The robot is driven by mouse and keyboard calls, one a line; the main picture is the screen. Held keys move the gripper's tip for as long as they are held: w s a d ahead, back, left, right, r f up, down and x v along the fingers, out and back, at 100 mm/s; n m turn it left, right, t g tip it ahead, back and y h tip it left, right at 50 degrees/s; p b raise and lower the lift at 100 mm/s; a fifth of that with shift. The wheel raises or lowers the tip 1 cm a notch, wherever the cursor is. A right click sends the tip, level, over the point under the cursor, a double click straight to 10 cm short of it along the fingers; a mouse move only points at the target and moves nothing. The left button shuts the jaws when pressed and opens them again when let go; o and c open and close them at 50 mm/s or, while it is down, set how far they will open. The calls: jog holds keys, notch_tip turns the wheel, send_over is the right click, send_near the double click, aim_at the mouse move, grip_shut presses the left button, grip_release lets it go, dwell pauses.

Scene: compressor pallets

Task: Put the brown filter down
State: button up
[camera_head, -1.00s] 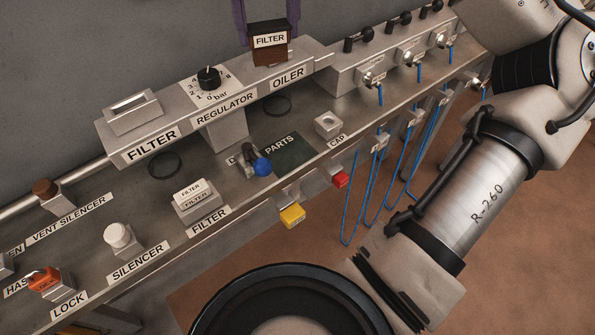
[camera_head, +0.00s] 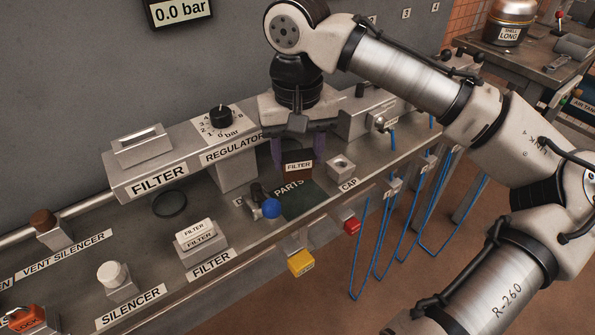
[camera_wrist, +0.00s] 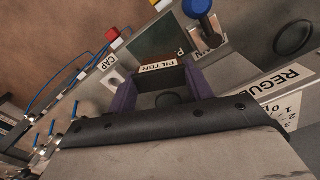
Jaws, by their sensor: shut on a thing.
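The brown filter (camera_head: 297,171), a small dark brown block with a white FILTER label, is held between the purple fingers of my gripper (camera_head: 298,150). In the wrist view the brown filter (camera_wrist: 161,78) also sits between both fingers of my gripper (camera_wrist: 160,90). The dark green PARTS mat (camera_head: 302,203) lies on the bench just in front of and below the filter. In the wrist view the mat (camera_wrist: 158,36) shows just beyond the label. I cannot tell whether the filter touches the bench or mat.
A blue-knobbed lever (camera_head: 271,208) stands close left of the mat, and the CAP block (camera_head: 341,166) close right. A white filter (camera_head: 196,233) sits on its holder further left. The REGULATOR housing (camera_head: 235,170) is left of my gripper. The mat's visible surface is clear.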

aim_at(298, 179)
jog(key=shift+f, duration=2.2)
jog(key=shift+f, duration=0.2)
jog(key=o, duration=1.3)
jog(key=shift+r, duration=0.15)
notch_tip(298, 179, up, 12)
jog(key=shift+r+p, duration=0.1)
jog(key=shift+p, duration=0.3)
